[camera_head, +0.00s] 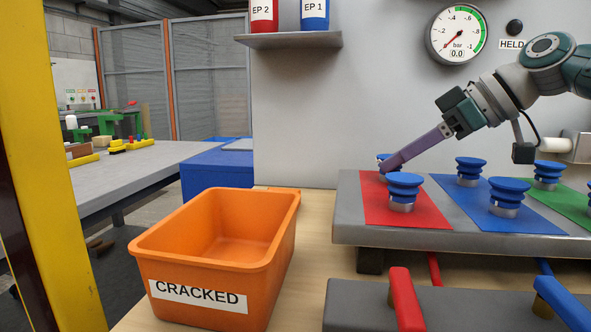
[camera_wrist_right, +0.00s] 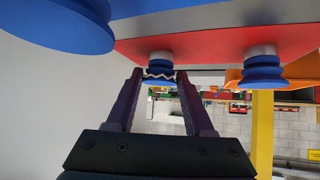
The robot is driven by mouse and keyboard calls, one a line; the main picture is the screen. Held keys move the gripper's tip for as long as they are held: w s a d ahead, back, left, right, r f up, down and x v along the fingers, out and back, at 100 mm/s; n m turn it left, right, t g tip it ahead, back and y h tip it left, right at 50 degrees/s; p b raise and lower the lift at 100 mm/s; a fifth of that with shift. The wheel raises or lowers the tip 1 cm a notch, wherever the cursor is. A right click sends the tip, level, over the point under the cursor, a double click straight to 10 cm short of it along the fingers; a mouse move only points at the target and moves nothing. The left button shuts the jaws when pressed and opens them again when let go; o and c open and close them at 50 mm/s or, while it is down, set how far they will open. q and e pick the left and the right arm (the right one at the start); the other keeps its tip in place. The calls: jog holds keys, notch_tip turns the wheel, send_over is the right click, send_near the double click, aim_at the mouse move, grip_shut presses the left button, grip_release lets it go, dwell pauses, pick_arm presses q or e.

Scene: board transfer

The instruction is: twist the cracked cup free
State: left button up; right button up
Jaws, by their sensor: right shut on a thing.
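The cracked cup is a small blue suction cup with a pale zigzag line, seen in the right wrist view (camera_wrist_right: 160,78); it stands on a silver fitting. In the head view it is the back cup (camera_head: 384,157) on the red pad (camera_head: 425,207), partly hidden by the fingers. My right gripper (camera_head: 388,166) reaches in from the right and is shut on this cup; in the wrist view its two fingers (camera_wrist_right: 160,76) press on both sides of it. Another blue cup (camera_head: 404,185) stands in front on the red pad. My left gripper is not in view.
An orange bin (camera_head: 212,283) labelled CRACKED stands left of the grey board (camera_head: 347,205). More blue cups stand on the blue pad (camera_head: 530,217) and green pad (camera_head: 573,207). A red lever (camera_head: 406,300) and a blue lever (camera_head: 566,303) are in front. The gauge (camera_head: 457,34) reads 0.0.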

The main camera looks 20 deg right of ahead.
jog(key=shift+f+n+b, duration=0.1)
jog(key=shift+n+b, duration=0.2)
jog(key=shift+b, duration=0.05)
jog(key=shift+y, duration=0.4)
jog(key=shift+n+g, duration=0.3)
jog(key=o, duration=1.3)
jog(key=shift+o, duration=0.2)
jog(key=shift+d+r, duration=0.1)
jog(key=shift+r, duration=0.1)
